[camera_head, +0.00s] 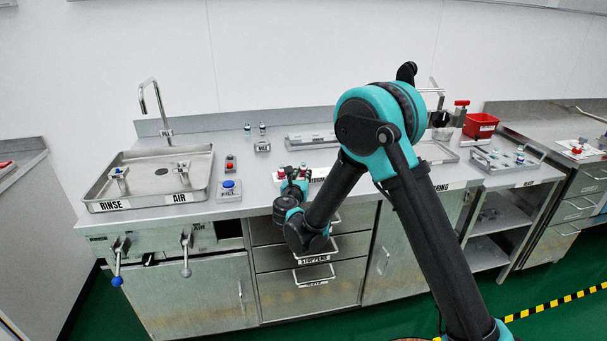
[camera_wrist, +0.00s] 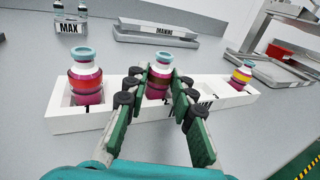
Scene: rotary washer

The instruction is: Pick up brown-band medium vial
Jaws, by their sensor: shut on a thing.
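A white rack (camera_wrist: 75,121) on the steel counter holds vials with pale teal tops and magenta lower parts. My gripper (camera_wrist: 158,88) is shut on the middle vial (camera_wrist: 160,71), which stands upright at the rack's middle place. Its band looks reddish-brown, partly hidden by the fingers. Whether its base is clear of the slot cannot be told. A wider vial (camera_wrist: 85,72) with a red-orange band stands in the left place. A smaller vial (camera_wrist: 242,74) with a yellow band stands in the right place. In the head view, my gripper (camera_head: 294,183) is at the rack (camera_head: 279,177).
A sink basin (camera_head: 105,190) is at left. A red bin (camera_head: 481,125) stands at right. Counter before the holder is clear.

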